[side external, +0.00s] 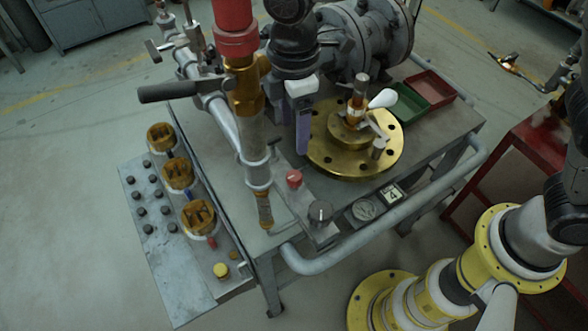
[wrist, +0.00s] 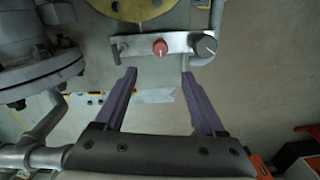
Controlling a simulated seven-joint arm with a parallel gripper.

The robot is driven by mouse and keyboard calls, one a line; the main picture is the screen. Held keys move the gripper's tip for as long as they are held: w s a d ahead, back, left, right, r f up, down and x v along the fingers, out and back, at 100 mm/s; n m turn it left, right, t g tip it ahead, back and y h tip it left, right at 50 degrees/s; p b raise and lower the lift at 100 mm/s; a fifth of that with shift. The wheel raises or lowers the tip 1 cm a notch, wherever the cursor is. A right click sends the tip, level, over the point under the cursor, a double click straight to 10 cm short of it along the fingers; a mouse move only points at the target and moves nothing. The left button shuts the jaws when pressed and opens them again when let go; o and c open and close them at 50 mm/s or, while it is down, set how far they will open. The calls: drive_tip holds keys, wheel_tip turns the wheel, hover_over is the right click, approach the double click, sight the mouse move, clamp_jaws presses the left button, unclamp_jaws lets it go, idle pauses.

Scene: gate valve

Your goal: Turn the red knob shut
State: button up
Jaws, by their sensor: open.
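The red knob (side external: 294,178) is a small round knob on a metal strip at the table's front edge. It also shows in the wrist view (wrist: 160,47), near the top middle. My gripper (side external: 296,138) has purple fingers and hangs above and behind the red knob in the side view. In the wrist view my gripper (wrist: 160,73) is open and empty. The red knob shows beyond the fingertips, between their lines, and no finger touches it. How far the fingertips are above it is hard to tell.
A black knob (side external: 320,212) sits beside the red knob on the same strip. A gauge (side external: 365,209) is to its right. A brass flange (side external: 330,160) and a thick vertical pipe (side external: 252,135) with a black lever stand close by. A grey rail (side external: 345,258) runs along the front.

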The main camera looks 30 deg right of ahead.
sight(294, 175)
wheel_tip(294, 175, down, 14)
drive_tip(key=shift+r, duration=0.2)
idle(0.4)
clamp_jaws()
